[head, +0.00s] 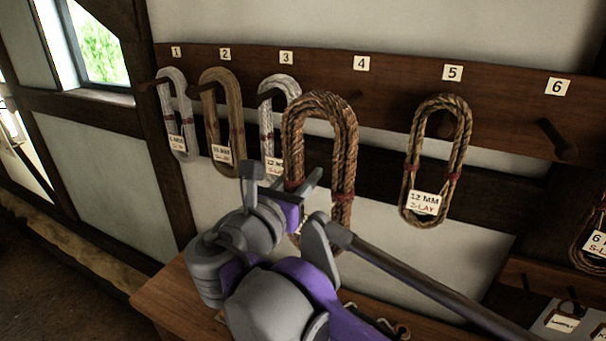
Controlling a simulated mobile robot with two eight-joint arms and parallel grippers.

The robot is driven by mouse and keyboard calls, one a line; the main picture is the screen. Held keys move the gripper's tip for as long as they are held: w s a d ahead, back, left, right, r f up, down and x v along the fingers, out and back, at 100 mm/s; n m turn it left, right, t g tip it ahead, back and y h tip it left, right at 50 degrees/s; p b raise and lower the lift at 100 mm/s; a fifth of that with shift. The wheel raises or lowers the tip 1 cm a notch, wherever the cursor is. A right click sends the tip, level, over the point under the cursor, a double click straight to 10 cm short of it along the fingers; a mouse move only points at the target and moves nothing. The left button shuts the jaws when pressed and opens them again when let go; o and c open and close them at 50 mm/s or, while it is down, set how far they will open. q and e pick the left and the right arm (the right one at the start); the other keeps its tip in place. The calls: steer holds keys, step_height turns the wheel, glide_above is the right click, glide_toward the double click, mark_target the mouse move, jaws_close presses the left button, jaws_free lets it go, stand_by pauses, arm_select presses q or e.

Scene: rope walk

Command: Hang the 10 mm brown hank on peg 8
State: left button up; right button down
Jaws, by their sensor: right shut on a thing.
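My right gripper (305,190) is shut on a reddish-brown rope hank (321,110), a tall loop with red bindings. It holds the hank upright in front of the peg board, between labels 3 and 4. The hank's tag is mostly hidden behind the gripper, so its size cannot be read. The dark peg board (410,82) shows number labels 1 to 6. Peg 8 is outside the picture. My left gripper is not in view.
Pale hanks hang at pegs 1 (173,110) and 3 (283,85), a tan hank (222,110) at 2, and a brown hank tagged 12 MM Z-LAY (438,150) at 5. Peg 6 (556,140) is bare. Another hank (584,235) shows at the right edge. A wooden bench (165,300) stands below.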

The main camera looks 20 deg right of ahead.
mark_target(288, 190)
steer(key=shift+a, duration=0.1)
steer(key=shift+p+v, duration=0.4)
steer(key=shift+v, duration=3.95)
steer(key=v, duration=0.8)
steer(key=shift+a, duration=0.1)
